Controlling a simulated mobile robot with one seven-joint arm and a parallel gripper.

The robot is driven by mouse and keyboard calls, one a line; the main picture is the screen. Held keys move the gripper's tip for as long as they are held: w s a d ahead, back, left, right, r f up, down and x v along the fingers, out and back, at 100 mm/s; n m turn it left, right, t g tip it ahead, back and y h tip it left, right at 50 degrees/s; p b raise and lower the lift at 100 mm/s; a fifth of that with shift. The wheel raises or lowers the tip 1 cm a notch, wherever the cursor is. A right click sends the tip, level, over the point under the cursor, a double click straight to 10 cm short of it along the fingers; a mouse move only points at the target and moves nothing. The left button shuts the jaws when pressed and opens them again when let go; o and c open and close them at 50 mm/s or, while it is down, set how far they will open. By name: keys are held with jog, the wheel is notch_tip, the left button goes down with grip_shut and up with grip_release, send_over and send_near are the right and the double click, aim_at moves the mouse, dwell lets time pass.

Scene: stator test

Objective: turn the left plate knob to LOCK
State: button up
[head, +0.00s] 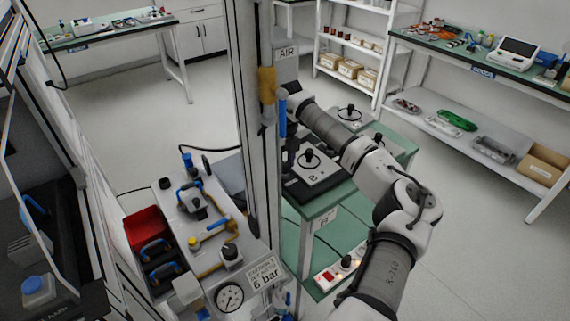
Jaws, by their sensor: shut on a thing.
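My gripper (290,146) points down beside the upright post, at the left end of the green bench. The post hides part of it. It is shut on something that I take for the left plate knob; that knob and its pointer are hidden. A white plate with a black knob (311,157) stands in the open just right of the gripper. A second black knob on a white plate (349,112) is farther back. Neither of these is in my gripper. I cannot read the LOCK mark.
The upright post (258,150) stands close in front of my gripper. The pressure station (205,215) with a gauge (229,299) and a red bin (147,229) is at the lower left. A box with lit buttons (334,275) sits on the bench's lower shelf. Shelving is behind.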

aim_at(285, 163)
jog(key=m+b, duration=0.2)
jog(key=m, duration=0.3)
jog(key=shift+m, duration=0.3)
jog(key=m+b, duration=0.1)
jog(key=m, duration=0.3)
jog(key=shift+m+b, duration=0.3)
jog(key=shift+m, duration=0.1)
jog(key=o, duration=1)
jog(key=shift+r, duration=0.15)
notch_tip(285, 163, up, 14)
jog(key=b, duration=0.1)
jog(key=shift+f+b, duration=0.2)
jog(key=shift+b, duration=0.2)
